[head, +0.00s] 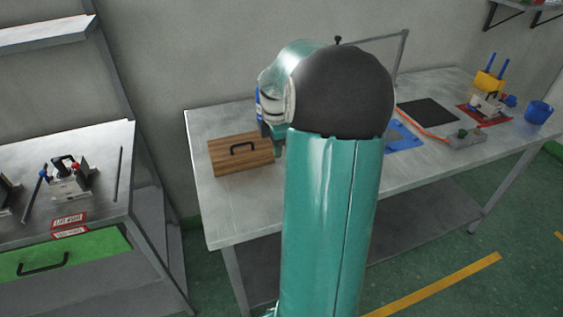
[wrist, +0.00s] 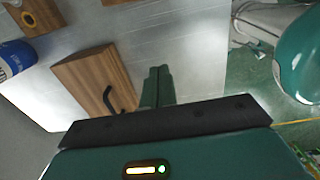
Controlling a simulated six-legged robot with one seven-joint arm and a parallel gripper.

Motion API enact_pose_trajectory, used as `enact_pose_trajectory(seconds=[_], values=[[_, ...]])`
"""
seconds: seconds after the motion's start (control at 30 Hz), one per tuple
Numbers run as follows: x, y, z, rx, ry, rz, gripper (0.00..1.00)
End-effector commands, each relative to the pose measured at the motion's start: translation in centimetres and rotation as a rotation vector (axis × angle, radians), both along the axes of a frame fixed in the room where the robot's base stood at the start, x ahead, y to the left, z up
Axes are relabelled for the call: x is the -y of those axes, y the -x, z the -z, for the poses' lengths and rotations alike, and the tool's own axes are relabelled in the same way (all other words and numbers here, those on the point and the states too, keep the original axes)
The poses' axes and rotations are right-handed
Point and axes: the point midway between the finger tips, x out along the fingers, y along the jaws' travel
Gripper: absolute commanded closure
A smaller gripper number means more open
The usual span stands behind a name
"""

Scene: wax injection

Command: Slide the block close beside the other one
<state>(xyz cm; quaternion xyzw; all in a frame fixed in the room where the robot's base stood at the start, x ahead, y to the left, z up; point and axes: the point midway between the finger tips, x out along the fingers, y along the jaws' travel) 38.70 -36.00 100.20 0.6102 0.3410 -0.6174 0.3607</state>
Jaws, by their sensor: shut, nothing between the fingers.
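A wooden block (head: 228,157) with a black handle lies on the left end of the metal table. It also shows in the wrist view (wrist: 76,78), left of my gripper (wrist: 157,86). My gripper's fingers are shut together with nothing between them, next to the block's right end; I cannot tell whether they touch it. A second wooden piece (wrist: 48,12) shows at the top left of the wrist view, cut by the frame edge and apart from the handled block. In the head view my arm hides that piece and most of the gripper.
A blue labelled can (wrist: 16,58) stands near the second wooden piece. The metal table (head: 222,208) also bears a blue mat (head: 402,138), a black mat (head: 428,112) and a blue cup (head: 538,112) to the right. A separate bench (head: 105,175) stands at left.

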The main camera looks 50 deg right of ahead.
Motion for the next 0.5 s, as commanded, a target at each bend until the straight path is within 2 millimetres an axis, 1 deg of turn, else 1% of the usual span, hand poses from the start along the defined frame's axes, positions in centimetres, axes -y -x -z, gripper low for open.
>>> enact_pose_trajectory(seconds=[0.03,0.13,0.27,0.37,0.5], values=[[1.3,0.4,0.8,-0.002,-0.015,-0.019,1.0],[2.6,0.9,1.5,-0.004,-0.028,-0.051,1.0],[2.9,1.0,2.4,-0.006,-0.031,-0.063,1.0],[2.8,1.0,3.7,-0.006,-0.032,-0.061,1.0],[2.6,0.9,6.4,-0.008,-0.033,-0.062,1.0]])
